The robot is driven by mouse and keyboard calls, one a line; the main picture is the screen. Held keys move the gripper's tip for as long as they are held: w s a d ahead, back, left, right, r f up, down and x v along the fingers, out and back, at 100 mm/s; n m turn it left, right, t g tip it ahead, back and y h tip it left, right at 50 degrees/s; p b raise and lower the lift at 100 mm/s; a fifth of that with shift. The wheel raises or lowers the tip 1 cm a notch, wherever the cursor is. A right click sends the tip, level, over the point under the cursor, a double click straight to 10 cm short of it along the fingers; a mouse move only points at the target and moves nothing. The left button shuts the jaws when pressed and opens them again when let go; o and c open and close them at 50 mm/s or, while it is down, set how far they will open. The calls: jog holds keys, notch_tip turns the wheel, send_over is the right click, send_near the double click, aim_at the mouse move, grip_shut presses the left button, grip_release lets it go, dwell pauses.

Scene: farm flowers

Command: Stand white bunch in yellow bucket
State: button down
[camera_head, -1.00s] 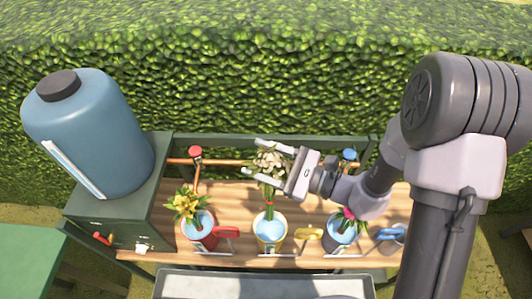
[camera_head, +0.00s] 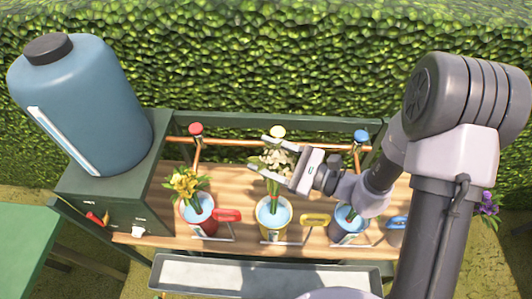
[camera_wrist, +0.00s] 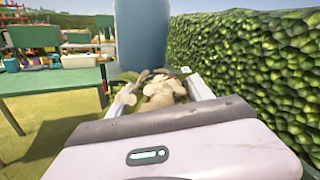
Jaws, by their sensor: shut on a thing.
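The white bunch (camera_head: 277,160) has pale flowers and green stems, and is held upright. My gripper (camera_head: 259,153) is shut on it just below the flower heads. The yellow bucket (camera_head: 273,232), with pale blue water, stands on the wooden bench under the bunch. The stems reach down to the water in the picture; I cannot tell how deep their ends sit. In the wrist view the white heads (camera_wrist: 160,92) show between my two fingers, with the stems hidden.
A red bucket (camera_head: 200,226) with yellow flowers stands to the left, and a blue bucket (camera_head: 345,233) to the right, partly behind my arm. Coloured taps line the copper pipe (camera_head: 230,142). A blue tank (camera_head: 85,110) stands at left. A grey trough (camera_head: 260,275) runs in front.

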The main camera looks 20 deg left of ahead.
notch_tip(320, 180, down, 13)
jog(key=b, duration=1.2)
jog(key=shift+f, duration=0.2)
jog(key=shift+c, duration=1.8)
grip_release()
jog(key=s+d+p, duration=0.1)
jog(key=d, duration=0.4)
jog(key=d+p, duration=0.1)
jog(key=d, duration=0.5)
jog(key=s+d+p, duration=0.1)
jog(key=d, duration=0.5)
jog(key=shift+s+d+p, duration=0.1)
jog(key=shift+s+p, duration=0.25)
jog(key=shift+p, duration=0.05)
